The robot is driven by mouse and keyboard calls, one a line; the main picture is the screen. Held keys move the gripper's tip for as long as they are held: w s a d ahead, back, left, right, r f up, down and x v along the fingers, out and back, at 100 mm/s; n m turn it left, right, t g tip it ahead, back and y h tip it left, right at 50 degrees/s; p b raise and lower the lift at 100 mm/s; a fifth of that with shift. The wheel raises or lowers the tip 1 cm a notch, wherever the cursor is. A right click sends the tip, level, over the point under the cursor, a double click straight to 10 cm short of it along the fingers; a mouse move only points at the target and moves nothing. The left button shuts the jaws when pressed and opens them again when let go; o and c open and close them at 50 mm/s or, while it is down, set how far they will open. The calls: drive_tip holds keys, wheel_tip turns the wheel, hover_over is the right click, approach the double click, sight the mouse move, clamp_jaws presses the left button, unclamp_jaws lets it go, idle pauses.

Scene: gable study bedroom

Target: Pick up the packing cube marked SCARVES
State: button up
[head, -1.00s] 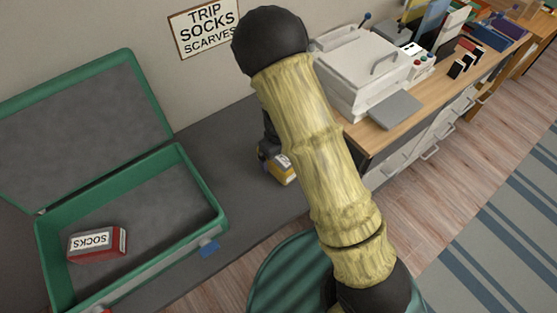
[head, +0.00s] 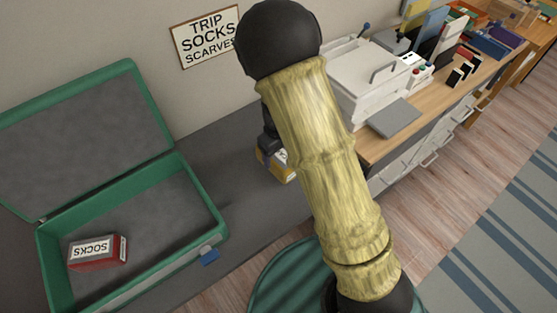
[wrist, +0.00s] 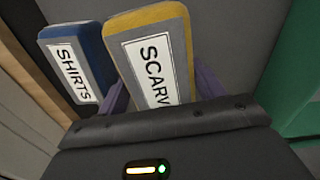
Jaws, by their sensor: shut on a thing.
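The yellow packing cube (wrist: 147,24) has a white label reading "SCARV", its end hidden by my gripper. My gripper (wrist: 162,88) is shut on it, with a purple finger on each side. In the head view the yellow cube (head: 284,176) shows at the dark grey bench, partly behind my arm. I cannot tell whether it touches the bench. A blue cube marked SHIRTS (wrist: 97,48) is close beside it on the left in the wrist view.
An open green suitcase (head: 213,205) lies on the bench (head: 235,190) at left, holding a red SOCKS cube (head: 97,265). The wall sign (head: 209,38) reads TRIP SOCKS SCARVES. A printer (head: 362,75) stands on the wooden desk at right. Bare bench lies between suitcase and cube.

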wheel_tip(320, 180, up, 4)
drive_tip(key=shift+r, duration=0.1)
drive_tip(key=shift+w, duration=0.1)
idle(0.6)
